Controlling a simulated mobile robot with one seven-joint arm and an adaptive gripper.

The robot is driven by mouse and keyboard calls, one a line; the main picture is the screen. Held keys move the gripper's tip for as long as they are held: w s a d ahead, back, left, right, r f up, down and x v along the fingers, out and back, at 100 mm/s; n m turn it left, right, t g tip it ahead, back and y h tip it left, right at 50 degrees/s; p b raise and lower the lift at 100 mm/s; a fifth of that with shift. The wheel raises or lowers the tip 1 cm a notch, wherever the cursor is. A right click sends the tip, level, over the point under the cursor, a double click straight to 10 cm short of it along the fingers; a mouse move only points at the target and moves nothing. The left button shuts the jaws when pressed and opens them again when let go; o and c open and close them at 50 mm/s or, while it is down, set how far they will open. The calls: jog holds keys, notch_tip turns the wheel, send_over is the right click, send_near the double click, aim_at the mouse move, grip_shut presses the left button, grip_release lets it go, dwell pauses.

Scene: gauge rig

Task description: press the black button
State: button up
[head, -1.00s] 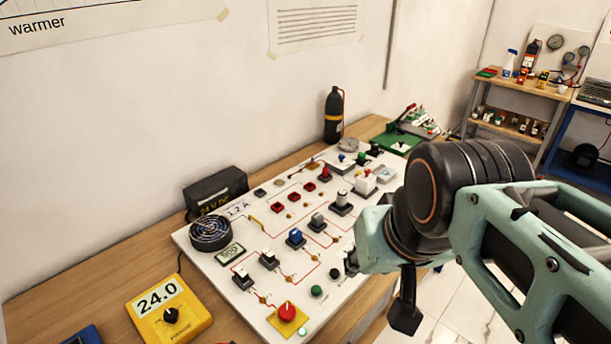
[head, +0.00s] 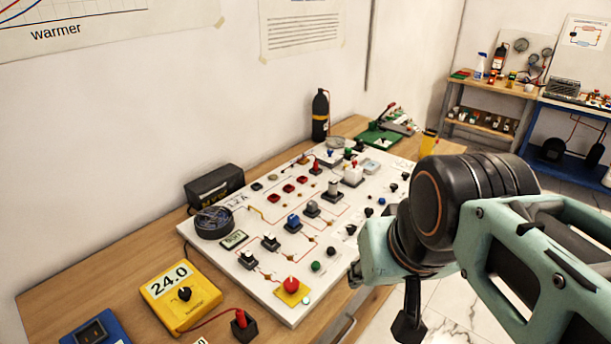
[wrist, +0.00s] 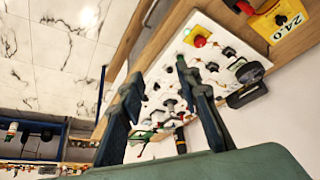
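The white panel (head: 262,302) lies on the wooden bench and carries many switches and knobs. A small round black button (head: 331,251) sits near its front edge, just beyond a green button (head: 316,266). Several similar black round parts run on along that edge, so I cannot be sure which one the task means. My gripper (wrist: 160,88) is open and empty in the wrist view, its two dark fingers spread apart with the panel beyond them. In the head view my arm is right of the panel, and the gripper is mostly hidden behind it.
A red mushroom knob (head: 291,284) on a yellow base is at the panel's near corner. A yellow meter (head: 181,297) reading 24.0 and a black box (head: 214,186) stand at the left. A black bottle (head: 320,115) stands behind. Open floor (head: 461,300) lies right of the bench.

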grip_shut()
dwell(1.3)
